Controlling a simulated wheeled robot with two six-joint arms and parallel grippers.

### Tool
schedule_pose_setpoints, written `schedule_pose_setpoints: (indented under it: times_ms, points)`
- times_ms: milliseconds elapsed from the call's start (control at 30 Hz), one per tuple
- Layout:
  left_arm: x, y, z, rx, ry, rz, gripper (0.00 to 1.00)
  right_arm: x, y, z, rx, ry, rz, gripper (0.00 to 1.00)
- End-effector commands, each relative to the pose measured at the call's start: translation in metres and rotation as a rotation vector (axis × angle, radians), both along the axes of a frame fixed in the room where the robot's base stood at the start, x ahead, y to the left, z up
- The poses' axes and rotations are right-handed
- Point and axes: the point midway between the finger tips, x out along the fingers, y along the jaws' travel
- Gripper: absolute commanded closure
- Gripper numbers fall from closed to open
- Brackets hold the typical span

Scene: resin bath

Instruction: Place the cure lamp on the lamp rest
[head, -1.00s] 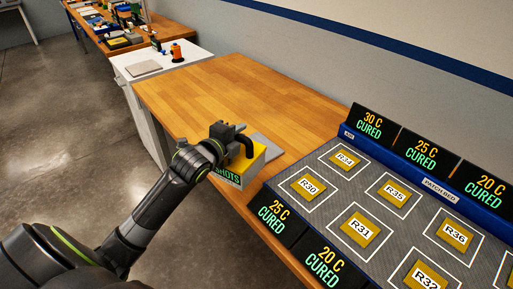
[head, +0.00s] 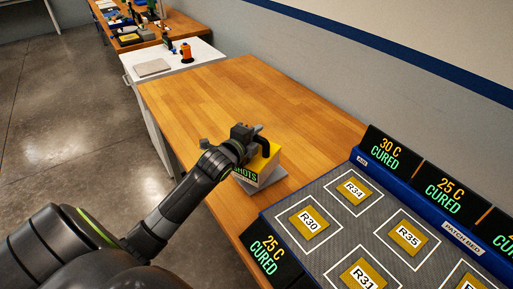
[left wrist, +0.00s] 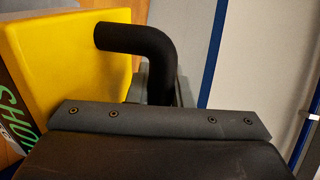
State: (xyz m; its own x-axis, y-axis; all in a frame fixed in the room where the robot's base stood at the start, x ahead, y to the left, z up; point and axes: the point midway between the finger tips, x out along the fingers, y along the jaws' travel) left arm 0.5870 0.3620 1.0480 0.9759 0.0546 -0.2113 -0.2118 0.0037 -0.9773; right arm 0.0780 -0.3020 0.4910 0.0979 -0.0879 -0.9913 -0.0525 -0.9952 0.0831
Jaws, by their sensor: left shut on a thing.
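The cure lamp (head: 266,163) is a yellow-topped box with a black handle and green "SHOTS" lettering on its dark front. My left gripper (head: 250,138) is shut on its handle, and the lamp is upright. In the left wrist view, the lamp's yellow side (left wrist: 60,60) and black bent handle (left wrist: 155,45) show close to the gripper. A flat grey plate, which looks like the lamp rest (head: 268,188), lies on the wooden bench directly below the lamp. The lamp covers much of it, and I cannot tell whether they touch. My right gripper is out of view.
The patch bed (head: 335,205) with labelled yellow patches and black "CURED" displays (head: 390,153) stands right of the lamp. The wooden bench (head: 225,95) is clear behind it. A white cabinet (head: 170,65) farther back carries a second grey plate (head: 153,67) and an orange-and-black item (head: 186,52).

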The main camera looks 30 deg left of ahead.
Motion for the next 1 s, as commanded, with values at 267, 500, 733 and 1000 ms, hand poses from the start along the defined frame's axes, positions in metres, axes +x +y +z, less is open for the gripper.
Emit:
schedule_pose_setpoints:
  times_ms: [267, 500, 733, 1000]
  points:
    - [0.001, 0.0, -0.029, 0.0, -0.002, 0.0, 1.0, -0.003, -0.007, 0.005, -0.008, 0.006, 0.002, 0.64]
    - [0.001, 0.0, -0.045, 0.002, -0.006, -0.001, 1.0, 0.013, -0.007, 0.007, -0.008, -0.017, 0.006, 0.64]
    - [0.001, 0.0, -0.046, 0.002, -0.006, -0.001, 1.0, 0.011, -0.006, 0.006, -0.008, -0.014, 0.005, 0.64]
    - [0.0, 0.0, -0.048, 0.001, -0.002, 0.0, 0.59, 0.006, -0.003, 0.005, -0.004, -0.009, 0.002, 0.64]
